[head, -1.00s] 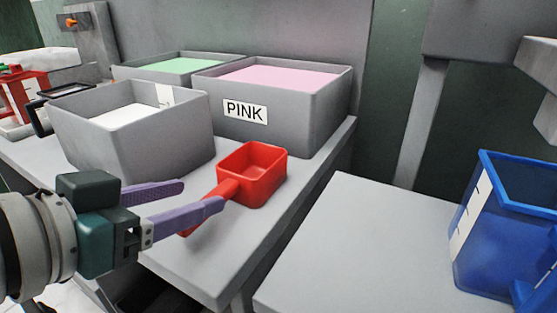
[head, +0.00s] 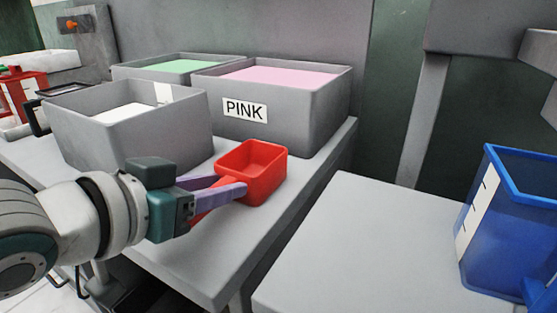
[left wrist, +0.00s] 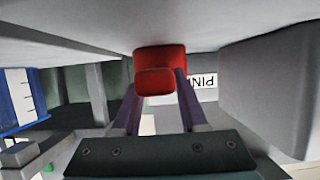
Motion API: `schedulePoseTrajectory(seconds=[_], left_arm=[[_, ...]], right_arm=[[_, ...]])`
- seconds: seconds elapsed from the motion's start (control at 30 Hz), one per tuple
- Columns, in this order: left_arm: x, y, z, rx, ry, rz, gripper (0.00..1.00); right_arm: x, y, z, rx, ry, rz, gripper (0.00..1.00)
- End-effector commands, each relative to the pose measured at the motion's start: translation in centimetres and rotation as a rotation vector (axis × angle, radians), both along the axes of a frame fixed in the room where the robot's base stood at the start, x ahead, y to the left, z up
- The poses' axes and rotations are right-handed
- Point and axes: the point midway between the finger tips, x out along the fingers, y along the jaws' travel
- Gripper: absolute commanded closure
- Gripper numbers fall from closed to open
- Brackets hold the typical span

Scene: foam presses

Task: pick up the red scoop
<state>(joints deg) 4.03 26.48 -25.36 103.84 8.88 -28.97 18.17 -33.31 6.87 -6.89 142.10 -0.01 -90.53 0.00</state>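The red scoop (head: 252,170) rests upright on the grey bench in the head view, its handle pointing left toward the front edge. My left gripper (head: 231,184) reaches in from the left with its purple fingers on either side of the handle. The fingers look open, with little room beside the handle; contact is not clear. In the left wrist view, the scoop (left wrist: 158,57) shows between the fingertips, handle end toward the camera. The near finger hides part of the handle in the head view. My right gripper is not in view.
Behind the scoop stands a grey bin labelled PINK (head: 300,115). A bin with white contents (head: 145,140) is at left, and one with green contents (head: 125,73) behind. A lower grey surface (head: 350,240) at right is clear beside a blue container (head: 500,240).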

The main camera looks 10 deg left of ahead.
Motion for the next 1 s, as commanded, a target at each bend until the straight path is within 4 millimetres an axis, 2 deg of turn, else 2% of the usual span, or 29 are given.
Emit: schedulePoseTrajectory(seconds=[0.03,0.37,0.87,1.0], left_arm=[[-0.01,0.01,-0.01,0.0,0.0,0.0,0.64],[-0.02,0.02,-0.02,0.0,0.0,0.0,1.0],[0.0,0.01,0.08,0.0,-0.001,0.0,1.0],[0.03,0.01,0.75,0.0,-0.003,0.0,1.0]], right_arm=[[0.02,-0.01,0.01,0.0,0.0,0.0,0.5],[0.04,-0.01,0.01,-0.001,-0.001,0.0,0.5],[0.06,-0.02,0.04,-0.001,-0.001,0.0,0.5],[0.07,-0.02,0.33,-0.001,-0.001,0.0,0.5]])
